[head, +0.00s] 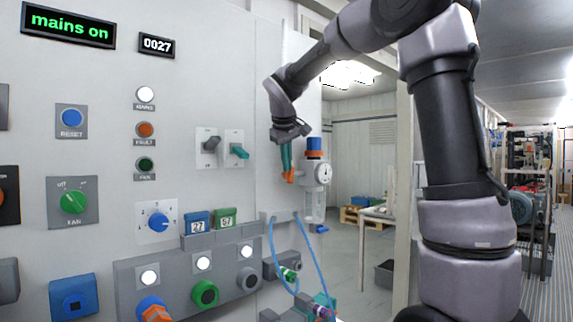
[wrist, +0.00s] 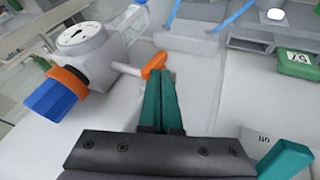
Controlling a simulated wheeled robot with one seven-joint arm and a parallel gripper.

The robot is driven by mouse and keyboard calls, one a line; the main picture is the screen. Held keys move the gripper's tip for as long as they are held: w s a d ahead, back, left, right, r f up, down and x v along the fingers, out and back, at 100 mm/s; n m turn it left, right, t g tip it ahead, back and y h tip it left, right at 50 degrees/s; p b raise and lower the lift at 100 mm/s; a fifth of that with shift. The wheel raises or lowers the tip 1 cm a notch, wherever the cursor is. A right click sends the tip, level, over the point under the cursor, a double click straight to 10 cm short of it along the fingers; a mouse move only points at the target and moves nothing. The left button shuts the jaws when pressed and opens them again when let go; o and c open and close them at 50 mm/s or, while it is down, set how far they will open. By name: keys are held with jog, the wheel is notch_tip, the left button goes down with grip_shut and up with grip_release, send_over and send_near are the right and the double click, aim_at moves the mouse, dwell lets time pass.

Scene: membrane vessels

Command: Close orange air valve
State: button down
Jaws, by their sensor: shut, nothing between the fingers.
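The orange air valve handle (head: 288,177) sits on the left side of the air regulator unit (head: 314,172), which has a blue knob and a round gauge. In the wrist view the orange handle (wrist: 154,65) is on a short pale pipe that runs to the regulator body (wrist: 90,48). My gripper (head: 287,168) has its teal fingers together and empty. In the wrist view the fingertips of my gripper (wrist: 160,75) are right at the orange handle; I cannot tell whether they touch it. The fingertips hide a little of the handle's lower end.
Left of the regulator, the wall panel carries a grey switch (head: 211,144) and a teal switch (head: 239,152). Blue hoses (head: 273,250) hang below. A grey socket box (head: 190,270) juts out at lower left. Open floor lies to the right, beyond the panel edge.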

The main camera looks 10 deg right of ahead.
aim_at(292, 171)
jog(key=shift+w+d+r+g+y, duration=0.15)
jog(key=shift+d+g+y, duration=0.15)
jog(key=shift+y, duration=0.3)
jog(key=shift+w+d+r+m+g+y, duration=0.15)
jog(key=shift+d+m+g+y, duration=0.2)
jog(key=shift+y, duration=0.35)
jog(key=d+g+y, duration=0.1)
jog(key=y, duration=0.1)
jog(key=w+d+m+g+y, duration=0.1)
jog(key=g+y, duration=0.1)
jog(key=y, duration=0.1)
jog(key=w+d+g+y, duration=0.1)
jog(key=y, duration=0.2)
jog(key=shift+d+f+m+g, duration=0.15)
jog(key=shift+f+m+g, duration=0.1)
jog(key=shift+f+m, duration=0.1)
jog(key=shift+d+f, duration=0.1)
jog(key=shift+d, duration=0.05)
jog(key=shift+w, duration=0.1)
